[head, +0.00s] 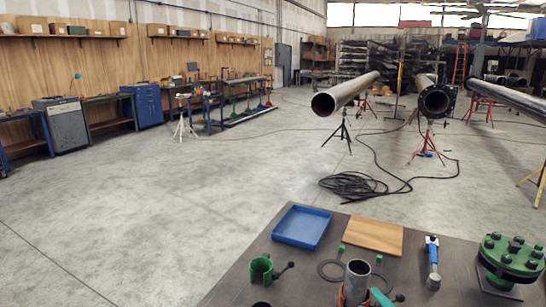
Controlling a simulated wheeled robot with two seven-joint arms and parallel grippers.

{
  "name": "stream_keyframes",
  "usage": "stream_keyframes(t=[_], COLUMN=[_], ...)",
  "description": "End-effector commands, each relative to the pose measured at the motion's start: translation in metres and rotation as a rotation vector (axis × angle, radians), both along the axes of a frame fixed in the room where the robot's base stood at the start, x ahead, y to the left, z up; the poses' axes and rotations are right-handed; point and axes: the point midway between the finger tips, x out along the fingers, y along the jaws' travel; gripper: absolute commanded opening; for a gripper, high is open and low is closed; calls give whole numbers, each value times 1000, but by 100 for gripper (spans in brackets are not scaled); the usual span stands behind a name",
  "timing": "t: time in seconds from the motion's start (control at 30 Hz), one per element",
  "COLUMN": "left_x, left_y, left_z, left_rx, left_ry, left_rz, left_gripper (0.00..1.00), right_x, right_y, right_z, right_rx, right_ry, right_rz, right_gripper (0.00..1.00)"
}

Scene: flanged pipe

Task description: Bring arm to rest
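Neither of my grippers and no part of my arms shows in the head view. A dark work table (236,290) fills the bottom right. On it stands a short grey pipe (357,274), upright, with an orange-brown part around its lower end. A green flange assembly with dark bolts (511,257) sits at the right end. A green clamp-like part (262,269) with a dark handle stands at the left. Flat dark rings (331,270) lie near the pipe. The table's near part is cut off by the frame.
A blue tray (301,227), a wooden board (372,235) and a blue-and-grey tool (432,262) lie on the table. A teal object (381,298) lies beside the pipe. Beyond, long pipes (345,92) rest on stands and a black hose (352,185) is coiled on open floor.

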Motion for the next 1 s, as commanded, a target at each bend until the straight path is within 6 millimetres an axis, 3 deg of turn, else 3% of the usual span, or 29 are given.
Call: stream_keyframes(t=[0.2, 0.4, 0.6, 0.8, 1.0], left_x=[1, 2, 3, 3, 3], left_y=[0, 0, 0, 0, 0], left_z=[0, 0, 0, 0, -2], left_rx=[0, -1, -1, -1, 0], left_ry=[-1, -4, -5, -5, -6], left_rz=[0, -1, -1, -1, -1], left_gripper=[36, 36, 36, 36, 36], right_x=[-57, -130, -195, -251, -235], right_y=[-31, -31, -18, -2, -2], right_z=[-84, -142, -170, -182, -238], right_rx=[383, 549, 633, 678, 659], right_ry=[497, 886, 1177, 1420, 1422], right_rz=[-434, -662, -788, -870, -874], right_gripper=[40, 40, 40, 40, 40])
